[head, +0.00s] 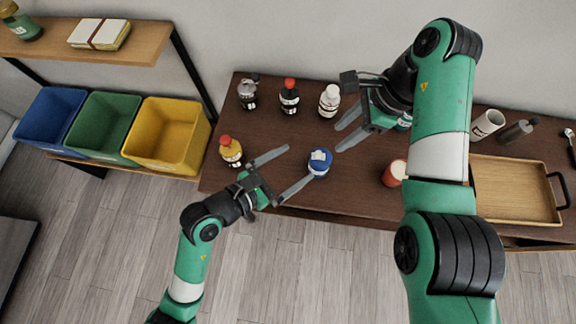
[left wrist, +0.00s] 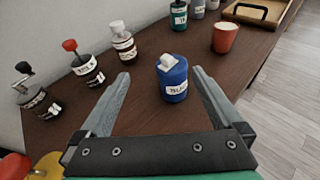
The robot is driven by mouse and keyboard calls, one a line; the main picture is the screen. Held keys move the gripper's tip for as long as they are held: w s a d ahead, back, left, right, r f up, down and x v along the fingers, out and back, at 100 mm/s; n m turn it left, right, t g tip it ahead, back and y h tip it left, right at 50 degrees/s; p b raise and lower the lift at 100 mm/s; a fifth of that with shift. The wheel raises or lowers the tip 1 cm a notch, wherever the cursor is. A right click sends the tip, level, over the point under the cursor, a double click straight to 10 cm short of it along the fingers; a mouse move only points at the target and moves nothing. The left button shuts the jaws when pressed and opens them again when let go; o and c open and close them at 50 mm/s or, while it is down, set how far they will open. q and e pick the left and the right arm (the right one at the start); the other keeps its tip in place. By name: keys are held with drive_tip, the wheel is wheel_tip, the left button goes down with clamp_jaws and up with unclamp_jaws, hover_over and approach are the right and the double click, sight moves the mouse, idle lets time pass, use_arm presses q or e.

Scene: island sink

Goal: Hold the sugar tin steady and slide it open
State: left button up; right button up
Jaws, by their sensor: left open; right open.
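The sugar tin is a blue round tin (head: 320,164) with a white label and a white piece on its lid. It stands upright on the brown table. In the left wrist view the tin (left wrist: 172,80) sits between and beyond the fingertips, its label partly readable. My left gripper (head: 285,172) is open, its fingers pointing toward the tin, apart from it. My right gripper (head: 341,137) is open above the table, up and to the right of the tin, with nothing between its fingers.
Several condiment bottles (head: 289,98) stand along the back of the table (head: 240,128). A yellow bottle (head: 231,151) is left of my left gripper. A red cup (head: 394,173) stands right of the tin. A wooden tray (head: 510,190) is farther right. Coloured bins (head: 166,136) stand left.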

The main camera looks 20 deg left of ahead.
sight(319, 163)
use_arm(q)
drive_tip(key=shift+g, duration=0.5)
drive_tip(key=s+f, duration=0.1)
drive_tip(key=f, duration=0.1)
drive_tip(key=s+f, duration=0.1)
drive_tip(key=f, duration=0.1)
drive_tip(key=shift+s, duration=0.4)
drive_tip(key=x, duration=1.1)
drive_tip(key=shift+w+d, duration=0.15)
drive_tip(key=shift+w, duration=0.2)
drive_tip(key=c, duration=1.5)
drive_tip(key=shift+o, duration=0.2)
